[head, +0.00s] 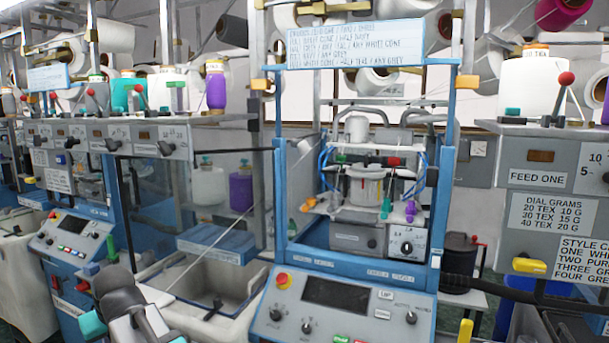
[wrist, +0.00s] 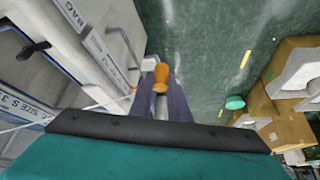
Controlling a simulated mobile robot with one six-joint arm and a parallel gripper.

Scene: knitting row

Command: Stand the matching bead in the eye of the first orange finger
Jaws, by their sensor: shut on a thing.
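My gripper (wrist: 161,92) is shut on an orange bead (wrist: 160,76) in the wrist view. The bead stands out beyond the fingertips, with its rounded end up in the picture. In the head view my arm shows at the lower left, but the fingertips and bead cannot be made out there. Small coloured fingers sit in the blue-framed knitting machine: an orange one (head: 308,204) at the left, a teal one (head: 386,208) and a purple one (head: 410,211) at the right. Their eyes are too small to see. My gripper is apart from the machine's fingers.
A control panel (head: 345,305) with a red button juts out below the machine. A pale bin (head: 215,285) stands left of it. In the wrist view, the green floor (wrist: 205,45) is open beyond the bead, with cardboard boxes (wrist: 290,60) at the right.

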